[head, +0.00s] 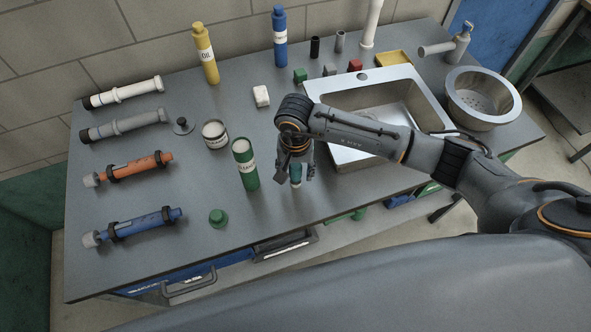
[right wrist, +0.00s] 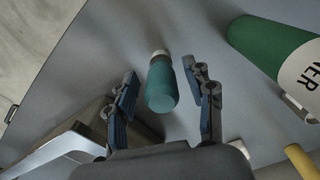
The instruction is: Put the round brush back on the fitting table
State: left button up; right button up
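A small teal piece with a dark band and a pale end, which looks like the round brush (head: 296,174), is at the grey fitting table (head: 215,178), left of the sink. In the right wrist view the brush (right wrist: 161,88) is between the fingers of my right gripper (right wrist: 160,73), with a gap on each side. In the head view my right gripper (head: 297,177) points down over it and hides part of it. I cannot tell whether the pale end touches the tabletop. My left gripper is not in view.
A green bottle (head: 245,165) and a tin (head: 215,134) stand left of my right gripper. The sink (head: 331,152) is to its right, with a colander (head: 483,98) beyond. Pipes (head: 135,166) lie at left; a green cap (head: 218,217) is near the front edge.

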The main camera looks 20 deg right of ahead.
jog(key=shift+r, duration=0.2)
notch_tip(320, 180, up, 10)
jog(key=b, duration=0.4)
jog(key=shift+w+r, duration=0.1)
jog(key=shift+r, duration=0.85)
